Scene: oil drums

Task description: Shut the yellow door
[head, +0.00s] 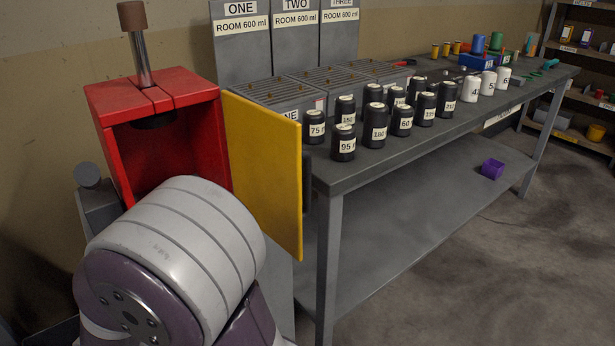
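The yellow door (262,165) stands swung open on the right side of a red box (162,130), close to the left end of the grey table. The box's open front shows a dark red inside. A dark piece, perhaps a handle, shows just past the door's right edge. One of my arms, white and purple, is in front of the box and hides its lower part. Neither gripper can be seen, so I cannot tell where they are relative to the door.
A grey table (420,147) runs along the wall to the right. Several black numbered canisters (375,125) and white ones (488,83) stand on it. A purple box (492,169) sits on its lower shelf. The floor at the right is clear.

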